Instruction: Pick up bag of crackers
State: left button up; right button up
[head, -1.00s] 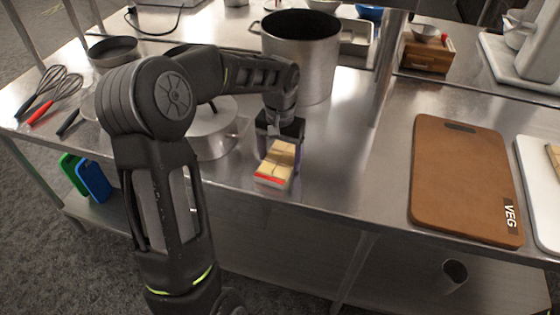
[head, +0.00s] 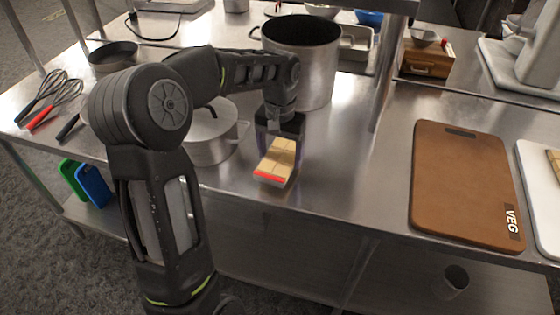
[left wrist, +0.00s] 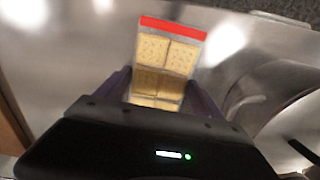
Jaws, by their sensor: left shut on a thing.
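The bag of crackers (head: 276,161) is a clear pack of square tan crackers with a red strip at one end. My left gripper (head: 279,143) is shut on the bag at the end away from the red strip. The bag is over the steel table near its front edge; I cannot tell whether it touches the top. In the left wrist view the bag (left wrist: 167,60) sticks out between the fingers (left wrist: 158,88), red strip outermost. My right gripper is not in view.
A lidded pot (head: 208,135) stands just left of the gripper, and a tall open pot (head: 305,75) stands behind it. A brown cutting board (head: 465,185) lies at the right. Whisks (head: 52,95) lie at the far left. The steel top (head: 350,165) right of the bag is bare.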

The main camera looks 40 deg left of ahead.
aim_at(280, 156)
pick_arm(q)
notch_tip(280, 156, up, 7)
jog(key=shift+r+b, duration=0.15)
jog(key=shift+b, duration=0.15)
dwell(0.5)
